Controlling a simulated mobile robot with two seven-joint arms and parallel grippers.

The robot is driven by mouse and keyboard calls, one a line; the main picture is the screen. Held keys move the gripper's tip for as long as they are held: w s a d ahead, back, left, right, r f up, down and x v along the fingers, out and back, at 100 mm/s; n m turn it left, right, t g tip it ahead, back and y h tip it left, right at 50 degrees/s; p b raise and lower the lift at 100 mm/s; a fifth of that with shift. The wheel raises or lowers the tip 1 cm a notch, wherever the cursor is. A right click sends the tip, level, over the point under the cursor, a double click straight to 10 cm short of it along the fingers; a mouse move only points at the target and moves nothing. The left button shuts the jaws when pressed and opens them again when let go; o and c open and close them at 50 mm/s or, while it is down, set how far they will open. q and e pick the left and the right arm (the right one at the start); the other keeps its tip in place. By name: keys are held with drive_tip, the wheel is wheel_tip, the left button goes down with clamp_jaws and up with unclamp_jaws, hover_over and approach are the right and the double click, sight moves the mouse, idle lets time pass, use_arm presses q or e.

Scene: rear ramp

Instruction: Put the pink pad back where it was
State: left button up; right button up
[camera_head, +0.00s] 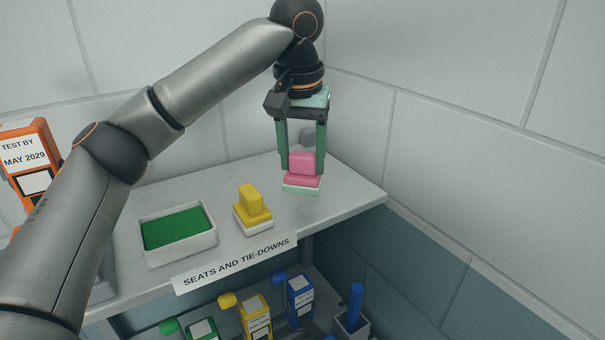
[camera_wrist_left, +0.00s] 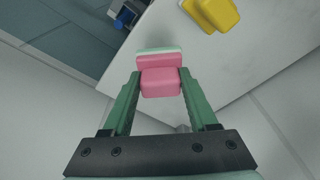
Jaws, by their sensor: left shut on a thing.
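The pink pad (camera_head: 302,170) is at the right end of the shelf, a stepped block with a pale mint-white layer beneath it. My left gripper (camera_head: 303,163) points down, its green fingers on either side of the pad's narrower upper part. In the left wrist view the pink pad (camera_wrist_left: 160,82) sits between the fingertips of the left gripper (camera_wrist_left: 160,85), which is shut on it. The pad looks upright and at or just above the shelf; I cannot tell whether it touches. My right gripper is not in view.
On the shelf (camera_head: 345,195), a yellow pad (camera_head: 251,205) on a white base stands left of the pink pad, then a white tray (camera_head: 150,258) with a green inside. Walls close the back and right.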

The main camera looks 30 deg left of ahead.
sight(303, 174)
use_arm(q)
drive_tip(key=shift+w+f, duration=0.2)
drive_tip(key=shift+f, duration=1.6)
drive_tip(key=shift+f, duration=0.2)
drive_tip(key=o, duration=1.2)
drive_tip(key=shift+r, duration=0.15)
wheel_tip(303, 174, up, 12)
drive_tip(key=s, duration=0.1)
drive_tip(key=shift+s+d, duration=0.15)
drive_tip(key=shift+s, duration=0.2)
